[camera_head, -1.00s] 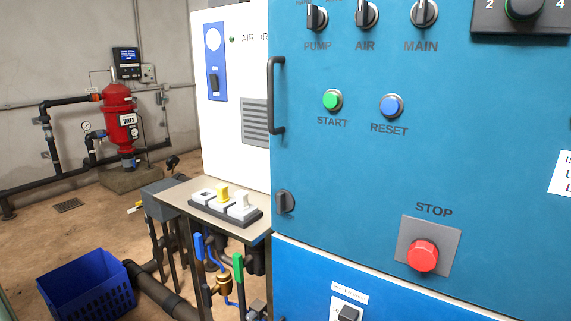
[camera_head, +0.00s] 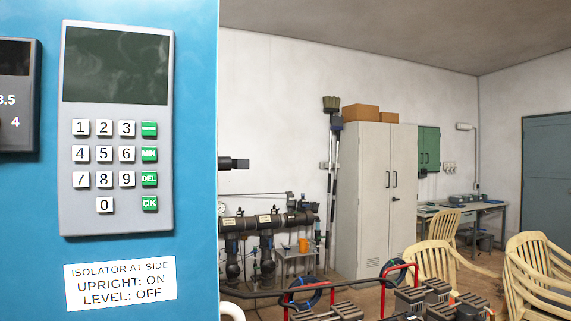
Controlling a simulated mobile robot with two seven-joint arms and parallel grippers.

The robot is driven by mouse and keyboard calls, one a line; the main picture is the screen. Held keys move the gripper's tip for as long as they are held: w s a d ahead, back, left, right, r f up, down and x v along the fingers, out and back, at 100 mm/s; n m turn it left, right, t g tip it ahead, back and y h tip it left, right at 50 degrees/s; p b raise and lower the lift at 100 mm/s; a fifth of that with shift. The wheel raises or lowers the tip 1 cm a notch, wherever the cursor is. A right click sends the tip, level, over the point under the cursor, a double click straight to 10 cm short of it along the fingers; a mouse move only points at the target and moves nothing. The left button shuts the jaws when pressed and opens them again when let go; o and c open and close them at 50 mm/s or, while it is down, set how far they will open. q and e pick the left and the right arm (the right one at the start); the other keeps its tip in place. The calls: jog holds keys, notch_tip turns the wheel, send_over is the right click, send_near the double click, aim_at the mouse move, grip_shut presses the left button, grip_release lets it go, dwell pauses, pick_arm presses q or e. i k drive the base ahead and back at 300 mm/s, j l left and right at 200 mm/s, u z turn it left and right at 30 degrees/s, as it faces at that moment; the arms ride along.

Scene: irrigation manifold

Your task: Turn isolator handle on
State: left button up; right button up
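A dark handle (camera_head: 234,163) sticks out level past the right edge of the blue cabinet (camera_head: 140,270). It looks like the isolator handle, but the cabinet's side face and its mounting are hidden. A white label (camera_head: 120,284) on the cabinet front reads "ISOLATOR AT SIDE, UPRIGHT: ON, LEVEL: OFF". Neither of my grippers is in view.
A keypad panel with a dark screen (camera_head: 115,66) is on the cabinet front.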

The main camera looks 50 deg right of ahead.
aim_at(226, 163)
jog(key=l+z, duration=0.45)
jog(key=l, duration=0.9)
